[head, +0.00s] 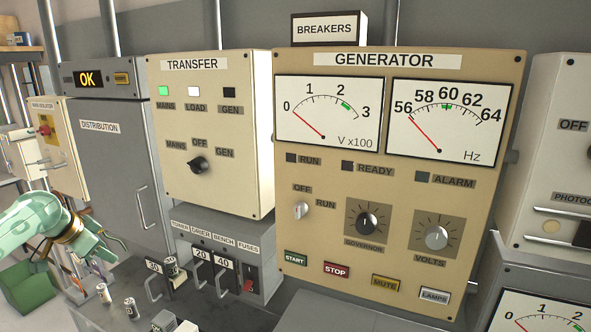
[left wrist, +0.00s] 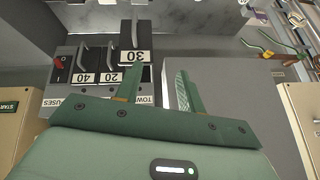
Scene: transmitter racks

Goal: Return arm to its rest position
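My left arm (head: 35,215) comes in from the left in the head view, in front of the distribution cabinet (head: 125,160). Its gripper (head: 102,247) is near the cabinet's lower part, apart from the panels. In the left wrist view the two green fingers (left wrist: 158,72) stand apart with nothing between them. Beyond them is the fuse block (left wrist: 98,80), with holders labelled 20, 30 and 40. The holder labelled 30 (left wrist: 135,55) sticks out further than the others. My right gripper is not in view.
The transfer box (head: 235,150) and generator panel (head: 390,210) are to the right. A green box (head: 28,288) is below the arm.

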